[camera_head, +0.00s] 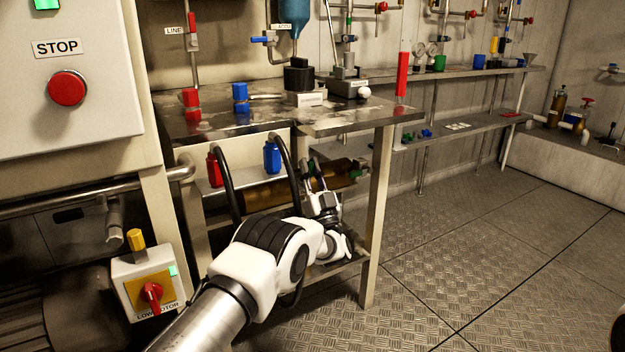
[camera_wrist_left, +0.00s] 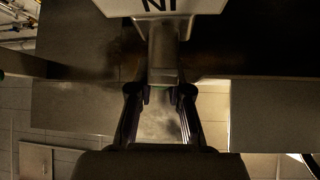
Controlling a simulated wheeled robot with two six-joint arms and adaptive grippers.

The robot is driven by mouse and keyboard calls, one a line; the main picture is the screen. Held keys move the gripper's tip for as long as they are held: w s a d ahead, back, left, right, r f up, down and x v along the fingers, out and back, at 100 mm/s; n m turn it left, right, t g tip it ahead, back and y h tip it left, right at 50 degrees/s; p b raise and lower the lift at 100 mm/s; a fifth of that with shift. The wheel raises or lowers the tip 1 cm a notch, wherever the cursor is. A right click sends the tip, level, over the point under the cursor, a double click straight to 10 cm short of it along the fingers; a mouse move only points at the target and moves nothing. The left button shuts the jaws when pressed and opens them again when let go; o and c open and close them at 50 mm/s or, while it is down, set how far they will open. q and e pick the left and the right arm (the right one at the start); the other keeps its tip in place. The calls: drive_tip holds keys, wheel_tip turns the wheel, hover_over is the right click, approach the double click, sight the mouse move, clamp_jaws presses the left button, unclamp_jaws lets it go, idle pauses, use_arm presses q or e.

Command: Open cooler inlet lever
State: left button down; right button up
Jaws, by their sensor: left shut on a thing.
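My left arm reaches in under the metal bench, and my left gripper (camera_head: 316,180) is at the brown cylinder (camera_head: 268,195) on the lower level. In the left wrist view, the two fingers of my gripper (camera_wrist_left: 160,95) are shut on a grey metal lever (camera_wrist_left: 165,58). The lever hangs below a white label (camera_wrist_left: 160,6) whose letters appear upside down, seemingly "IN". In the head view the gripper hides the lever, so its angle cannot be told there. My right gripper is not in view.
The bench top (camera_head: 345,118) is above my gripper and its leg (camera_head: 377,215) stands to the right. Black hoses (camera_head: 224,180) bend down beside my arm. A red-knobbed motor switch box (camera_head: 150,290) is at left. The metal floor (camera_head: 470,240) at right is clear.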

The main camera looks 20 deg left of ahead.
use_arm(q)
drive_tip(key=shift+s+a+f+n+g+y+b, duration=0.1)
drive_tip(key=shift+n+g+y+b, duration=0.1)
drive_tip(key=shift+n+g+y, duration=0.3)
drive_tip(key=shift+s+a+f+n+g+y+b, duration=0.1)
drive_tip(key=shift+n+g+y+b, duration=0.15)
drive_tip(key=shift+n, duration=0.45)
drive_tip(key=shift+r+g, duration=0.1)
drive_tip(key=shift+g, duration=0.15)
drive_tip(key=c, duration=1.1)
unclamp_jaws()
drive_tip(key=v, duration=1.2)
